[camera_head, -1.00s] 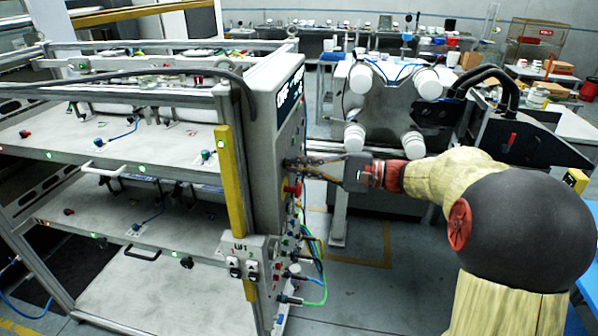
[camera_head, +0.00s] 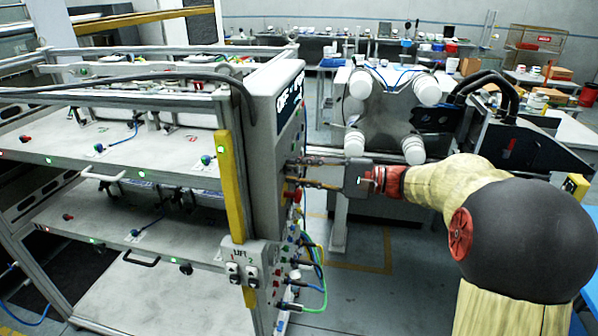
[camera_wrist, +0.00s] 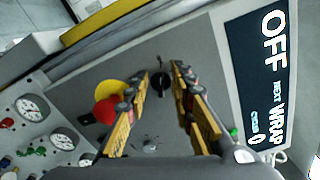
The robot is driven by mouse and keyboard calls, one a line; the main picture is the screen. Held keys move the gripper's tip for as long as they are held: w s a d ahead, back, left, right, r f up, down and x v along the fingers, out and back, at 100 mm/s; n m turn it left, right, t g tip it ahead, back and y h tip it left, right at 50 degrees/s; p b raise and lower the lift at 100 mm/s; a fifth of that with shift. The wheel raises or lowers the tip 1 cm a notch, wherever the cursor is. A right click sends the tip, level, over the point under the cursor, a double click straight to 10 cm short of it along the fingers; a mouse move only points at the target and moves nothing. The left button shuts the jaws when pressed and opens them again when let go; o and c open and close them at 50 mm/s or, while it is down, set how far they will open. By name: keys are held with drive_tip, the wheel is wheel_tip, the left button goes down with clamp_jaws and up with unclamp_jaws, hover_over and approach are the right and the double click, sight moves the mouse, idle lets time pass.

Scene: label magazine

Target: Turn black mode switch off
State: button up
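The black mode switch (camera_wrist: 160,83) shows in the wrist view on the grey panel (camera_wrist: 205,55), between my fingertips. My gripper (camera_wrist: 159,79) is open, with one finger on each side of the switch and visible gaps to both. In the head view my gripper (camera_head: 290,171) reaches from the right to the panel's side face, and the switch cannot be made out there. A dark display (camera_wrist: 262,75) right of the switch in the wrist view reads "OFF", "NEXT WRAP" and 0.
A red button on a yellow disc (camera_wrist: 108,105) sits just left of my fingers in the wrist view. Round gauges (camera_wrist: 33,108) lie farther left. In the head view, cables (camera_head: 315,270) hang low on the panel, and a yellow post (camera_head: 230,185) stands at its left.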

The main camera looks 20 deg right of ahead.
drive_tip(key=v, duration=1.2)
idle(0.4)
